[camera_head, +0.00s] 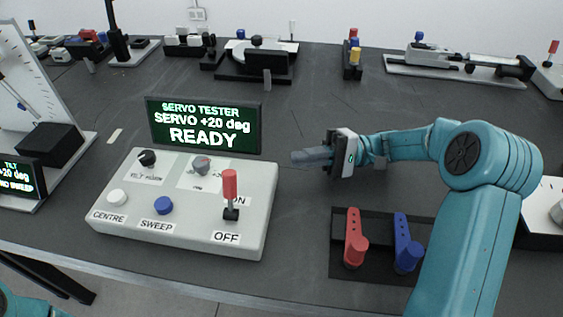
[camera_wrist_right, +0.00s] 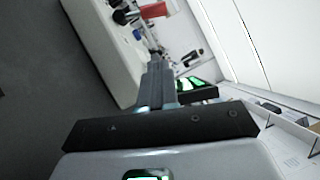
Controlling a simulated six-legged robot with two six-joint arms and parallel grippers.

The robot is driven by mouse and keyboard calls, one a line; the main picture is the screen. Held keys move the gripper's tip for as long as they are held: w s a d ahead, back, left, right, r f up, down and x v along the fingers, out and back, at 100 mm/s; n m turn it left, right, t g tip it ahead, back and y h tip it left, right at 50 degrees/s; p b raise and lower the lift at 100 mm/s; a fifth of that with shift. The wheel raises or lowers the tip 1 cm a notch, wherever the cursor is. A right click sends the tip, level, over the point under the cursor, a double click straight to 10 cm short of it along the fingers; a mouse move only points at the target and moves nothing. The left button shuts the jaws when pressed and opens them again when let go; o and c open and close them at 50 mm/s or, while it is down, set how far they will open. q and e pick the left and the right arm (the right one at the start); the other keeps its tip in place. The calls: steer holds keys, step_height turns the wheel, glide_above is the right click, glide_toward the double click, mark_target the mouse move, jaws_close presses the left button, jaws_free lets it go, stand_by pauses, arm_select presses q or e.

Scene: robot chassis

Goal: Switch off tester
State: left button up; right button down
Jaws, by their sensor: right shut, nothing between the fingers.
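The tester is a light grey box (camera_head: 190,243) on the dark table, left of centre. Its red-handled switch (camera_head: 229,184) stands about upright between an ON label, partly hidden by the handle, and an OFF label (camera_head: 227,238). I cannot tell its exact setting. The tester's screen (camera_head: 204,125) is lit and reads SERVO +20 deg READY. My right gripper (camera_head: 296,157) is shut and empty, above the table to the right of the tester, apart from the switch. In the right wrist view the shut fingers (camera_wrist_right: 156,65) point toward the red handle (camera_wrist_right: 154,11). My left gripper is out of view.
The tester also carries a black knob (camera_head: 147,158), a grey knob (camera_head: 201,164), a white button (camera_head: 117,197) and a blue button (camera_head: 164,205). A tilt stand (camera_head: 50,146) is at left. The table's middle is clear.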

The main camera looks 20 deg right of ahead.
glide_toward(230, 184)
steer(key=w+a, duration=0.1)
steer(key=w+f, duration=0.1)
steer(key=w, duration=0.1)
steer(key=w+a, duration=0.1)
steer(key=w, duration=0.1)
steer(key=shift+w+a+f+b, duration=0.15)
steer(key=shift+a+f+b, duration=0.15)
steer(key=shift+f+b, duration=0.1)
steer(key=shift+s+a+r, duration=0.2)
steer(key=shift+s+a, duration=0.15)
steer(key=shift+a, duration=0.1)
steer(key=shift+s+a+r, duration=0.25)
steer(key=shift+s+a, duration=0.15)
steer(key=shift+a, duration=0.05)
steer(key=shift+s+a+r, duration=0.2)
steer(key=shift+s+a, duration=0.2)
steer(key=shift+a, duration=0.1)
